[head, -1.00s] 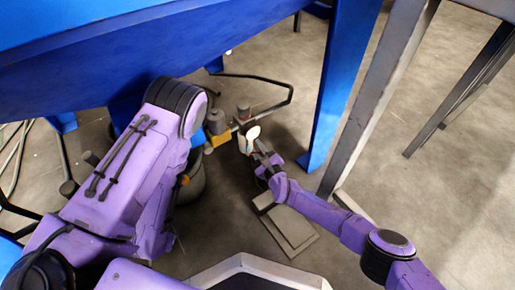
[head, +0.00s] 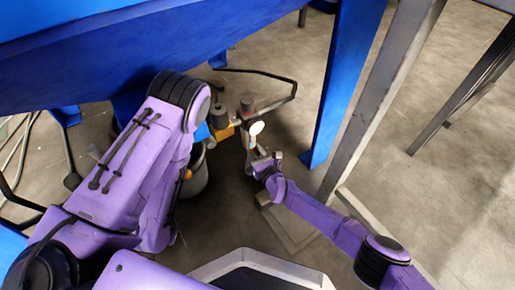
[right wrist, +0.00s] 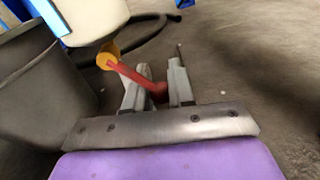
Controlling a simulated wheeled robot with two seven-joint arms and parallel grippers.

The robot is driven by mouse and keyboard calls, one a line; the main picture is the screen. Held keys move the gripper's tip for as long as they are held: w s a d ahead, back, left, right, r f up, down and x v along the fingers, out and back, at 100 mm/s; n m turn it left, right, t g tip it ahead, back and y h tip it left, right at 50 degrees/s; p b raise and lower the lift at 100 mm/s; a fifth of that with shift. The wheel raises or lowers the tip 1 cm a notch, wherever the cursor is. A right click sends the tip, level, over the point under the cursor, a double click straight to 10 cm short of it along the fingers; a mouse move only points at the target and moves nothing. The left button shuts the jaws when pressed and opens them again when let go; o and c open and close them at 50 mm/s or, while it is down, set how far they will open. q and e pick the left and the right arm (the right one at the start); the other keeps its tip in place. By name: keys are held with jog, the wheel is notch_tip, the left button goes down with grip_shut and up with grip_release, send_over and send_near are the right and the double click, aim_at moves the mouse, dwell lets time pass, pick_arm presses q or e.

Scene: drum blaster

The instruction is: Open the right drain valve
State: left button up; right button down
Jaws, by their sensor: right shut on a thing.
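The right drain valve shows in the right wrist view as a yellow joint (right wrist: 108,55) with a red lever handle (right wrist: 138,78), below a pale cylinder (right wrist: 88,18). The lever slants down to the right, and its end lies between the fingers of my right gripper (right wrist: 158,76), which is shut on it. In the head view my right gripper (head: 260,158) is just below a white-topped fitting (head: 256,128); the red lever cannot be made out there. My left arm comes in from the left, but its gripper is hidden.
A dark bucket (head: 198,176) stands left of the valve and also shows in the right wrist view (right wrist: 35,105). The blue machine body (head: 150,55) hangs overhead. A blue leg (head: 340,85) and a grey post (head: 385,95) stand to the right. A grey base plate (head: 300,235) lies on the floor.

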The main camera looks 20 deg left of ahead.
pick_arm(q)
jog(key=shift+w, duration=0.15)
pick_arm(e)
jog(key=m, duration=0.1)
jog(key=s+m, duration=0.1)
jog(key=a+m, duration=0.1)
jog(key=m, duration=0.1)
jog(key=shift+s+a+f+g, duration=0.1)
jog(key=shift+s+f+g, duration=0.1)
jog(key=shift+f+g, duration=0.1)
pick_arm(q)
jog(key=shift+d, duration=0.1)
pick_arm(e)
jog(key=shift+r, duration=0.1)
jog(key=c, duration=1)
grip_release()
